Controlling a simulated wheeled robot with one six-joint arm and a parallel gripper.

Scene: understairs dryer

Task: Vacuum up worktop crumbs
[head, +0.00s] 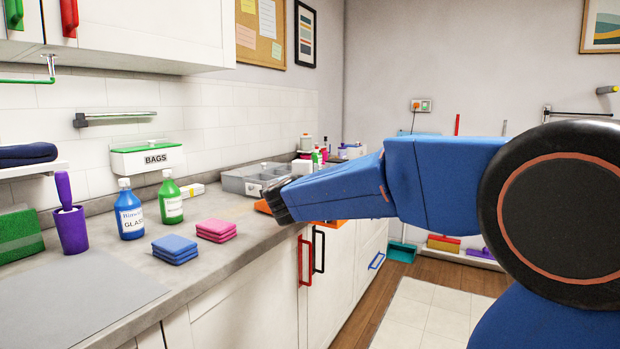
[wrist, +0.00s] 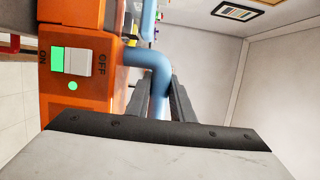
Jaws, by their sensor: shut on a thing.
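An orange vacuum body (wrist: 78,60) fills the left of the wrist view. It has an ON/OFF rocker switch (wrist: 68,61), green on the ON side and white on the OFF side, and a green dot beside it. A bent blue tube-like handle (wrist: 150,58) comes off the body. My gripper (wrist: 158,97) is shut on this handle. In the head view, orange parts of the vacuum (head: 331,224) show beside my blue arm over the worktop (head: 215,252), most of it hidden. A faint brownish patch (head: 236,208) lies on the worktop; I cannot tell whether it is crumbs.
A grey divided tray (head: 241,181) is behind. Red (head: 304,262) and black (head: 318,251) handles stick out below the edge.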

